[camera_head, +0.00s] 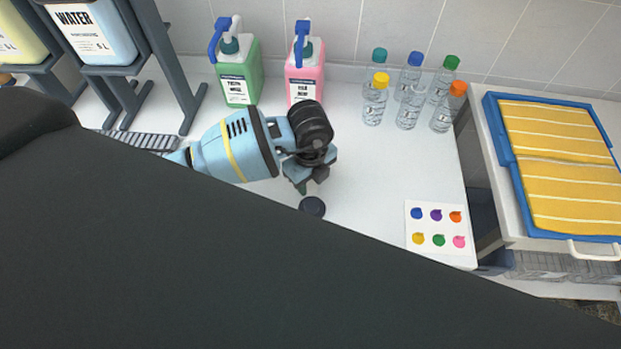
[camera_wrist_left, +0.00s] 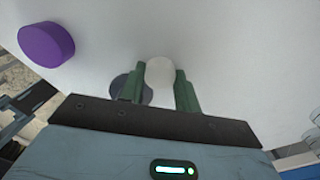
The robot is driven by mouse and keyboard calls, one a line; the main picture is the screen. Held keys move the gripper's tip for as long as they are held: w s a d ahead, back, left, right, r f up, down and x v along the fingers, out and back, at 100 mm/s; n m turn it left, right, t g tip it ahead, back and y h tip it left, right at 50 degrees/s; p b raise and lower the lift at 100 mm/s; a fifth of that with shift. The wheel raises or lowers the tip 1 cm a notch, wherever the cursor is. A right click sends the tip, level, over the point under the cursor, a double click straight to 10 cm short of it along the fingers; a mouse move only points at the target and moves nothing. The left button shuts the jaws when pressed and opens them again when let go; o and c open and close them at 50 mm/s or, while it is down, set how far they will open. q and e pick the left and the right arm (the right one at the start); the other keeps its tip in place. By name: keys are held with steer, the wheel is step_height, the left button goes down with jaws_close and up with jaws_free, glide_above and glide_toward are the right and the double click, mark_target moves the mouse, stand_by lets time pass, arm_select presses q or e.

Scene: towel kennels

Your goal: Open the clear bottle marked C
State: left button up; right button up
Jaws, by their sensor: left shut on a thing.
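My left gripper (camera_head: 303,186) hangs over the white table, pointing down. In the left wrist view its two green fingers (camera_wrist_left: 159,90) are shut on a small white, rounded thing (camera_wrist_left: 160,71). I cannot tell whether that is a cap or the top of a bottle. No letter C is readable in either view. Several small clear bottles with coloured caps stand at the back right, among them a yellow-capped bottle (camera_head: 375,102) and an orange-capped bottle (camera_head: 448,109). My right gripper is not in view.
A dark disc (camera_head: 312,207) lies close to the gripper. A purple round thing (camera_wrist_left: 46,44) shows in the wrist view. Green (camera_head: 238,78) and pink (camera_head: 305,75) pump bottles stand behind. A colour card (camera_head: 435,228) lies right. My dark arm hides the front.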

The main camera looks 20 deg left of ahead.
mark_target(310, 184)
arm_select(q)
steer(key=shift+f, duration=0.1)
steer(key=o, duration=1.1)
steer(key=shift+c, duration=0.2)
step_height(310, 184, up, 12)
steer(key=p, duration=0.1)
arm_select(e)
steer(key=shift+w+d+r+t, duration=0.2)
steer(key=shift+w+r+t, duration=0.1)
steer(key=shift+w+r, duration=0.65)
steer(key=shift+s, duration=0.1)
